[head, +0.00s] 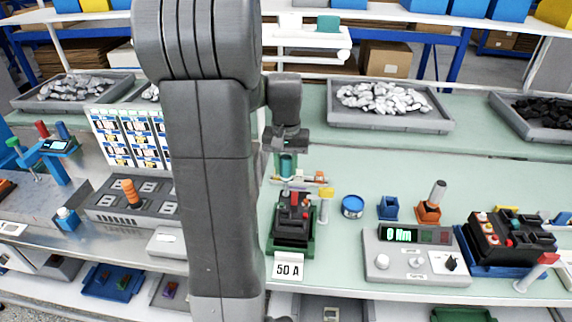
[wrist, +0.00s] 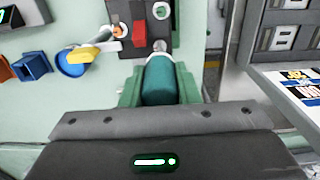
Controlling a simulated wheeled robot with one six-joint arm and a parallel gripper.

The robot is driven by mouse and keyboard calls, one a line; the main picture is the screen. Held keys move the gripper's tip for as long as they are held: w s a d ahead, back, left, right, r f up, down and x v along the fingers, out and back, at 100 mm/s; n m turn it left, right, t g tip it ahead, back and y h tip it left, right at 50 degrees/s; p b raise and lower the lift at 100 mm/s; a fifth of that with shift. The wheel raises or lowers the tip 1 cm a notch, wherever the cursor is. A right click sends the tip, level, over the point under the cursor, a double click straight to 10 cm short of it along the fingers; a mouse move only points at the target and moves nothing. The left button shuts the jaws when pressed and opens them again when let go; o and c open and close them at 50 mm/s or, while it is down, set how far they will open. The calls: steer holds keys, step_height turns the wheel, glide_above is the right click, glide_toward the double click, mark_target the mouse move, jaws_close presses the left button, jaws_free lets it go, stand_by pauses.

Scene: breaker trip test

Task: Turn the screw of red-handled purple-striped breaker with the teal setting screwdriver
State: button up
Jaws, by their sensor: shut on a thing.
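My gripper (head: 287,166) is shut on the teal screwdriver (wrist: 165,80), between its green fingers in the wrist view. In the head view the teal handle (head: 286,167) stands about upright above the breaker. The dark breaker (head: 294,212) with a red handle stands in a green holder (head: 291,250) behind a "50 A" card. In the wrist view the red handle (wrist: 139,34) lies just beyond and left of the screwdriver's metal end. A pale round screw-like spot (wrist: 161,10) shows there. I cannot tell whether the tip touches the breaker. No purple stripe can be made out.
A yellow flag post (head: 326,200) stands close right of the breaker. Further right are a blue round tub (head: 352,206), a blue square holder (head: 389,208), an orange holder (head: 428,212) with a grey-handled tool, and a meter (head: 424,257) reading "0 Nm".

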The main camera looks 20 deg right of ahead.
steer(key=shift+f, duration=0.35)
steer(key=shift+m, duration=1)
steer(key=shift+m, duration=1)
steer(key=shift+p, duration=0.3)
steer(key=shift+m, duration=1)
